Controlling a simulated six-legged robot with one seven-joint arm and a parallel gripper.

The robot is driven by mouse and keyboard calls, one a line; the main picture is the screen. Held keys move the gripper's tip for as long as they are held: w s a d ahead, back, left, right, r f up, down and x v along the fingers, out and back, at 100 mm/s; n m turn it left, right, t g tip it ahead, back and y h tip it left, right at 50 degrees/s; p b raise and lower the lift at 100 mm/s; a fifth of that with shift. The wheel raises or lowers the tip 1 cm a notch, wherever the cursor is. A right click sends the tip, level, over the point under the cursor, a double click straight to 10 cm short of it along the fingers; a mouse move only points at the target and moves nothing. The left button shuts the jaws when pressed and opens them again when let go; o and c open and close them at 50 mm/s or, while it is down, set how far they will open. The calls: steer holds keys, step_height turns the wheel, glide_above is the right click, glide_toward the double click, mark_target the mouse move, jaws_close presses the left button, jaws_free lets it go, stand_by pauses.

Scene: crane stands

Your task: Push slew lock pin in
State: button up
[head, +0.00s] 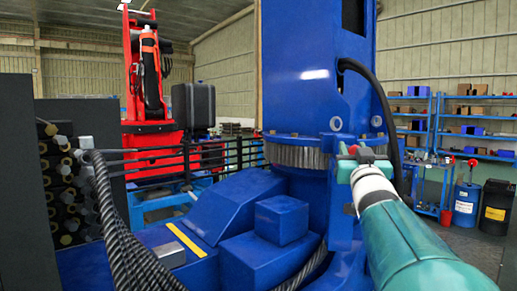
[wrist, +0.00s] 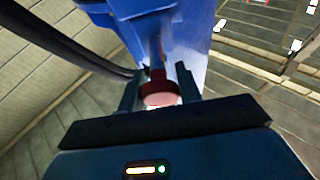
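The slew lock pin shows in the wrist view as a dark red round knob (wrist: 158,92) with a paler end face, on a shaft running to a blue block. In the head view a small red knob (head: 353,150) shows beside the blue crane column, partly hidden by my gripper. My gripper (wrist: 158,76) has one finger on each side of the knob, with the knob between them. I cannot tell whether the fingers press on it or stand slightly apart. My gripper also shows in the head view (head: 358,155), with green fingers at the column. How deep the pin sits is hidden.
The blue crane column (head: 310,95) stands on a toothed slew ring (head: 296,152). A black hose (head: 380,95) hangs close beside my gripper, and blue boxes (head: 281,219) stand at the base. Shelves (head: 470,120) and drums (head: 466,203) are farther right.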

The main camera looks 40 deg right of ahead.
mark_target(348, 147)
jaws_close()
steer(key=shift+w+d+r, duration=0.15)
steer(key=shift+w+d, duration=1.55)
steer(key=shift+w, duration=0.3)
steer(key=o, duration=1.1)
jaws_free()
steer(key=shift+w+d+f, duration=0.2)
steer(key=shift+w, duration=0.1)
steer(key=shift+c, duration=0.2)
steer(key=shift+s+a+r, duration=0.1)
steer(key=shift+s+a, duration=0.05)
steer(key=shift+s, duration=0.1)
steer(key=shift+w, duration=0.1)
steer(key=v, duration=1.4)
